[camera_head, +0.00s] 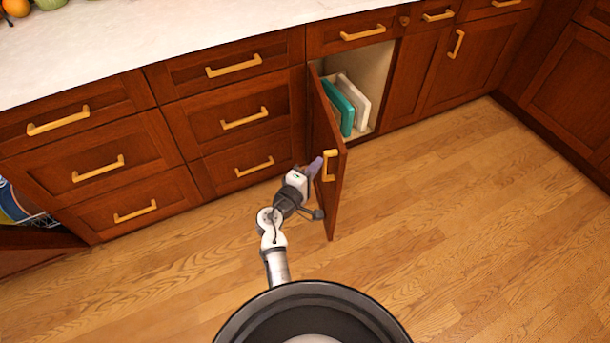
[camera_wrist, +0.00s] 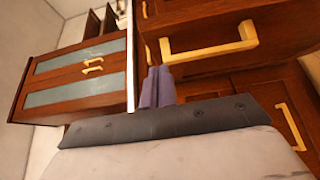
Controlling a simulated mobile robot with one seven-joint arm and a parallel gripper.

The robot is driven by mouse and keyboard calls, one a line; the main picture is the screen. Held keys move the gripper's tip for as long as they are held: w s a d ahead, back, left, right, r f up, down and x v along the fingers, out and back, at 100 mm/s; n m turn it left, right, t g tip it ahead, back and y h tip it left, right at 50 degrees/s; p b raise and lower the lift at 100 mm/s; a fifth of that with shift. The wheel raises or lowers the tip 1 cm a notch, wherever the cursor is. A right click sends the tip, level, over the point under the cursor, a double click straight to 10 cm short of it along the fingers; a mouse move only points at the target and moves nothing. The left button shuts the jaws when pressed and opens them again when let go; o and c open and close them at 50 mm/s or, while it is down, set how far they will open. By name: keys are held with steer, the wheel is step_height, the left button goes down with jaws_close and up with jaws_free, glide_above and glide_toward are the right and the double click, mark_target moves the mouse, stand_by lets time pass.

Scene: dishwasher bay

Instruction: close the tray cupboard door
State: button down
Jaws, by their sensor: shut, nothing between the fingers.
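The tray cupboard door (camera_head: 335,193) stands wide open in the head view, swung out from its hinged left side into the room. Its gold handle (camera_head: 326,166) is near the free edge. The tray cupboard (camera_head: 376,72) shows its pale inside, with a teal tray (camera_head: 340,106) and a white tray (camera_head: 357,101) standing upright. My gripper (camera_head: 314,167) is shut and empty, just left of the door, close to the handle side. I cannot tell whether it touches the door. Its purple fingers (camera_wrist: 157,86) are together in the wrist view.
Drawers with gold handles (camera_head: 246,119) line the left, under a pale countertop (camera_head: 150,35). More closed cupboards (camera_head: 470,65) stand to the right. The wood floor (camera_head: 450,220) right of the door is clear. An open lower front (camera_head: 35,248) is at far left.

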mark_target(339, 153)
steer(key=shift+w+d+p, duration=0.2)
steer(key=shift+w+d, duration=0.1)
steer(key=shift+d, duration=0.4)
steer(key=shift+w+d+p, duration=0.25)
steer(key=shift+w+d, duration=0.05)
steer(key=shift+d, duration=0.4)
steer(key=shift+w+d+p, duration=0.2)
steer(key=shift+w+d, duration=0.1)
steer(key=shift+d, duration=0.4)
steer(key=shift+d, duration=0.1)
